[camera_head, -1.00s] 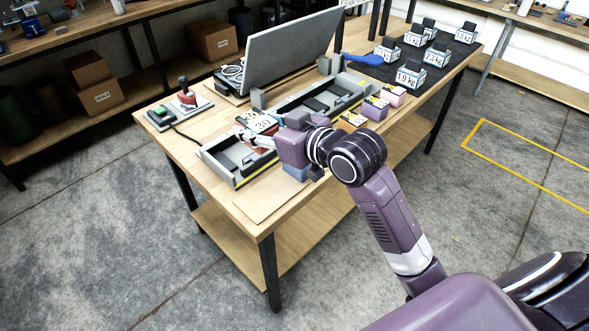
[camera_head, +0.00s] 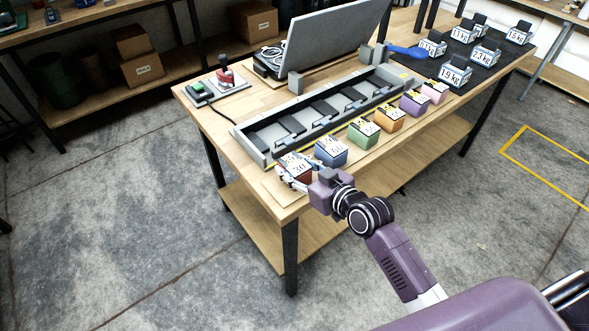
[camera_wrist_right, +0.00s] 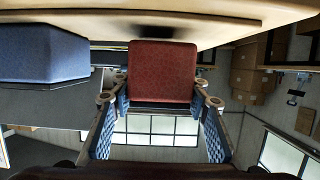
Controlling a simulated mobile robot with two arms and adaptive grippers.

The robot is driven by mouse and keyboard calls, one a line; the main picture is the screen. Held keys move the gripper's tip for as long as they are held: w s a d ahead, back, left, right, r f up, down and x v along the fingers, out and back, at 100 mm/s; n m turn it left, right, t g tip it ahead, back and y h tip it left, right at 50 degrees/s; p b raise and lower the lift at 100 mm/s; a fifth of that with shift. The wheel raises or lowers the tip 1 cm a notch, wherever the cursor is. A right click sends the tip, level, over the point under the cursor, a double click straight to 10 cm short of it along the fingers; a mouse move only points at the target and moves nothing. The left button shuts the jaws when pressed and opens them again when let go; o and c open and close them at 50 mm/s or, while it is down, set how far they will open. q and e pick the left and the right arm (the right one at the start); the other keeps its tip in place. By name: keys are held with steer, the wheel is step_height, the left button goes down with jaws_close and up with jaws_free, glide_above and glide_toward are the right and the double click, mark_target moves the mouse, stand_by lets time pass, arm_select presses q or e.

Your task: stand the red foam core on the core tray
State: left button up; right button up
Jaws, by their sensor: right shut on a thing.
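The red foam core (camera_head: 300,174), with a white "30" label, is at the front left end of a row of coloured cores. My right gripper (camera_head: 294,172) is shut on it, and the right wrist view shows the red core (camera_wrist_right: 163,72) between both fingers. A pale flat board (camera_head: 277,188), which I take for the core tray, lies under this end of the row. The core looks upright, right at the board; I cannot tell whether it touches. The blue core (camera_head: 331,151) stands just beside it. My left gripper is not in view.
Green (camera_head: 362,133), orange (camera_head: 388,119), purple and pink cores continue the row. Behind it lies a long grey trough (camera_head: 268,158) with dividers.

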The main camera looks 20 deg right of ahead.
steer(key=shift+f, duration=0.45)
steer(key=shift+f, duration=0.1)
steer(key=o, duration=1.2)
steer(key=shift+r, duration=0.2)
steer(key=b+v, duration=0.1)
steer(key=v, duration=1.1)
